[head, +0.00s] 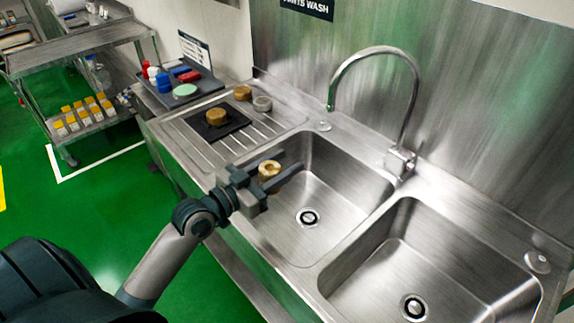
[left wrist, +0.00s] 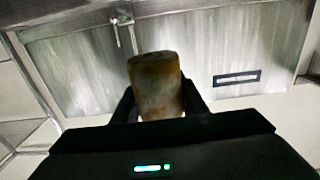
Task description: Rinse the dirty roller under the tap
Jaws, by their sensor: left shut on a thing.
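My left gripper (head: 278,172) is shut on a small tan-brown roller (head: 269,169), holding it over the left sink basin (head: 340,185). In the left wrist view the roller (left wrist: 156,85) stands between the two fingers, with brown smears on its pale side. The tap (head: 415,85) is a tall curved metal spout behind the basins, and its mouth is behind and to the right of the gripper. I see no water running from it. My right gripper is not in view.
The right basin (head: 405,262) is empty. On the drainboard (head: 190,133) a brown roller (head: 216,117) sits on a black mat (head: 228,128), with two more round pieces behind. A tray (head: 165,98) holds coloured items. A shelf cart (head: 80,40) stands at the back left.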

